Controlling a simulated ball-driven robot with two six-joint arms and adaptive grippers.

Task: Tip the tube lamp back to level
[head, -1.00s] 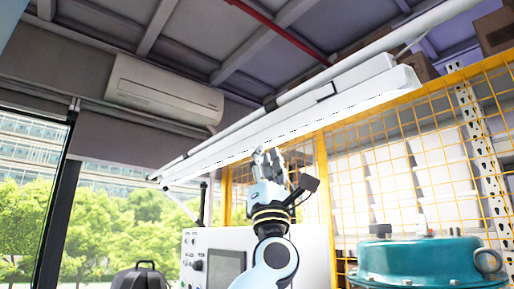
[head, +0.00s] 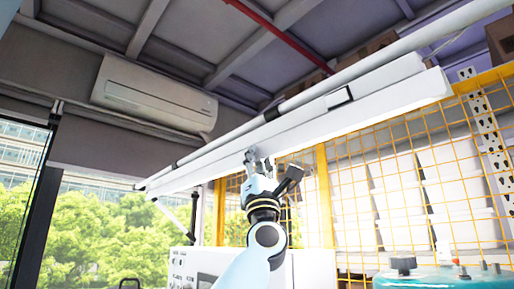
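The tube lamp (head: 330,122) is a long white bar-shaped fixture that runs along a white pipe across the head view. Its far end is at the lower left and its near end at the upper right. Its long white side faces me, with a bright strip along the lower edge. My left gripper (head: 262,163) is raised below the lamp's middle. Its fingertips overlap the lower edge in the picture; I cannot tell whether they touch it or how far apart they are. My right gripper is not in view.
An air conditioner (head: 156,95) hangs on the back wall. A yellow mesh fence (head: 323,195) with white bins (head: 405,215) behind it stands at the right. A teal vessel (head: 440,279) is at the lower right. A white control panel (head: 308,270) stands behind my arm.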

